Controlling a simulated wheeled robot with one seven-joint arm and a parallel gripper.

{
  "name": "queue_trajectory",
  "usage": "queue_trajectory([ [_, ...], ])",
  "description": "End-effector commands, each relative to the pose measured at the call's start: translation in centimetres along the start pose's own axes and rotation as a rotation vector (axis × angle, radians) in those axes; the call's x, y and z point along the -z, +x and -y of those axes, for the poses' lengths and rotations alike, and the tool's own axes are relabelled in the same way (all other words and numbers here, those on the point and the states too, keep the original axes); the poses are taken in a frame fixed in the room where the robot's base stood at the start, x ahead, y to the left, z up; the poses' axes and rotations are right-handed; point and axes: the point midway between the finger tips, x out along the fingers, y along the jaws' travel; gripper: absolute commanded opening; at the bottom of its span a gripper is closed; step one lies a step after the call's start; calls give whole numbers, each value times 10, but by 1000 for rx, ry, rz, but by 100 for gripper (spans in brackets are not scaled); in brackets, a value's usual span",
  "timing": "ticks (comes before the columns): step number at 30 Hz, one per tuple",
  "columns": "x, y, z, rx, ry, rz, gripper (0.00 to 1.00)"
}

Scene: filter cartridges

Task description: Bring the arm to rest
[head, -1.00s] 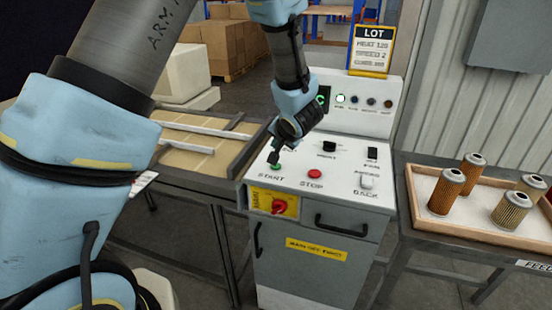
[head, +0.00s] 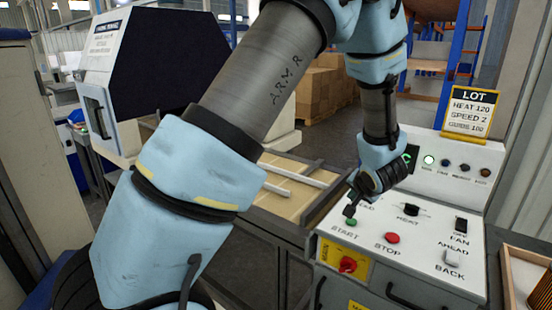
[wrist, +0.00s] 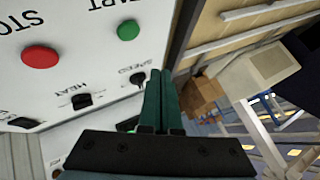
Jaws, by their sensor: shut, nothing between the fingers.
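My gripper (head: 351,204) hangs over the left front of the white control panel (head: 440,238), near the green START button (head: 351,222). In the wrist view its two fingers (wrist: 161,100) lie together, shut and empty, with the green button (wrist: 128,30) and red STOP button (wrist: 41,58) apart from them. The fingertips are small in the head view, so I cannot tell their exact height over the panel. My arm reaches across the head view from the lower left.
A conveyor (head: 285,195) runs left of the panel. A LOT sign (head: 469,113) reads heat 120, speed 2. A red rotary switch (head: 347,264) is on the cabinet front. A tray (head: 508,285) edges in at the lower right. A white machine (head: 115,75) stands back left.

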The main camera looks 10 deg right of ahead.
Motion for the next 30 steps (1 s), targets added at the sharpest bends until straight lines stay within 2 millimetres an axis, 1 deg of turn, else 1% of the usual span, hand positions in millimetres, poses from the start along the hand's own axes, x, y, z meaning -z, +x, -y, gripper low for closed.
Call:
queue_trajectory([
  [1,-3,3,15,-16,-40,-2,0],
  [2,-6,4,24,-35,-68,-3,0],
  [5,-25,4,60,-116,-188,10,0],
  [6,-38,1,75,-152,-239,26,0],
  [8,-61,-6,97,-202,-315,65,0],
  [9,-80,-12,110,-229,-366,99,0],
  [11,-111,-24,127,-261,-437,162,0],
  [12,-134,-33,138,-276,-483,211,0],
  [14,-171,-49,151,-285,-550,293,0],
  [15,-194,-60,158,-285,-589,347,0],
  [18,-242,-84,170,-266,-668,468,0],
  [21,-276,-104,176,-240,-722,558,0],
  [24,-295,-115,180,-220,-752,609,0],
  [25,-298,-117,180,-216,-756,618,0],
  [30,-301,-119,180,-214,-759,626,0],
])
